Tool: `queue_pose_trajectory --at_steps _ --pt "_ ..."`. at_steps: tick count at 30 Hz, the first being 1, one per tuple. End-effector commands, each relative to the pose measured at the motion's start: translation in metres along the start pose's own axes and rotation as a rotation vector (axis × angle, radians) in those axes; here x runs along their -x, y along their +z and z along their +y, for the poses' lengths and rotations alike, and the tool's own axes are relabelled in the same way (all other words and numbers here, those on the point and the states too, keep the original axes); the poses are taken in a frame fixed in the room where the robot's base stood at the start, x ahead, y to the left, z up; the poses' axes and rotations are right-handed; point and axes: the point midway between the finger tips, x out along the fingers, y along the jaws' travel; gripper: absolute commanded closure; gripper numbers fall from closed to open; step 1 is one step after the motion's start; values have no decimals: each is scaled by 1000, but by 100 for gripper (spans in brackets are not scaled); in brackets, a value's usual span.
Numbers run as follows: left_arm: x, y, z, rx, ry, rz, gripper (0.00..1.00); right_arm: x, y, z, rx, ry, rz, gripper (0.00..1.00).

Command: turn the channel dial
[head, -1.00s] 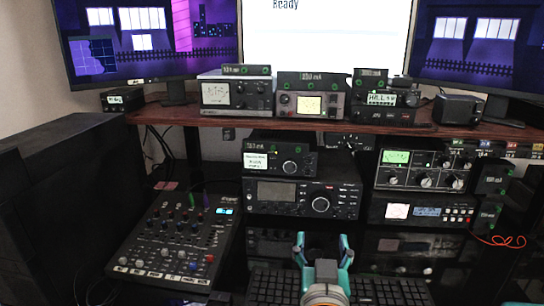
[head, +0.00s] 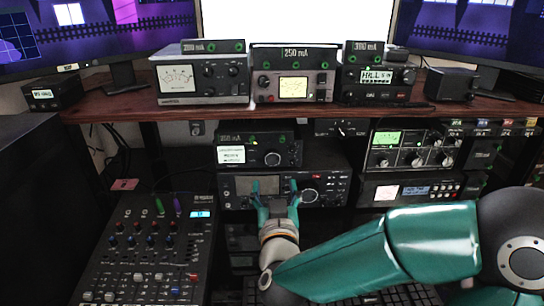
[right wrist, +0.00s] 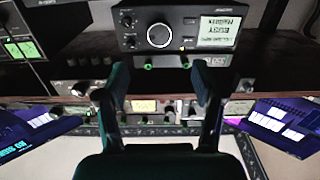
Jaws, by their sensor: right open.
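A small black radio (head: 258,154) with a lit white label screen and a round dial (head: 271,159) stands on a larger black radio (head: 237,203). The larger radio has a big round dial (head: 310,195). Which one is the channel dial, I cannot tell. My right gripper (head: 275,186) is open and empty, its fingers pointing up over the larger radio's front, left of the big dial. In the right wrist view, the fingers (right wrist: 160,85) stand apart with the small radio (right wrist: 180,28) and its dial (right wrist: 158,36) beyond, upside down. No contact is seen. My left gripper is not in view.
A wooden shelf (head: 130,107) above holds several meters and boxes. A mixer (head: 147,248) lies to the left. A metered tuner (head: 403,150) with several knobs stands right of the radios. A keyboard lies below, partly hidden by my right arm.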

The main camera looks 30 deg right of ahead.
Motion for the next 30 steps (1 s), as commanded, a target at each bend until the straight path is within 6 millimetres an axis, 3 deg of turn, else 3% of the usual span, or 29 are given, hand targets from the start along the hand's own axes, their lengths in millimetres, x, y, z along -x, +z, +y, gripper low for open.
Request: queue_pose_trajectory --at_steps 9,15,21,30 --pt "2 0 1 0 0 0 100 -70 2 1 0 4 -2 32" --pt "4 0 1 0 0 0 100 -100 1 1 0 3 -1 32" --pt "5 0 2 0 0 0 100 -112 1 1 0 2 -1 32" --pt "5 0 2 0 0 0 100 -113 1 2 0 2 -1 35"
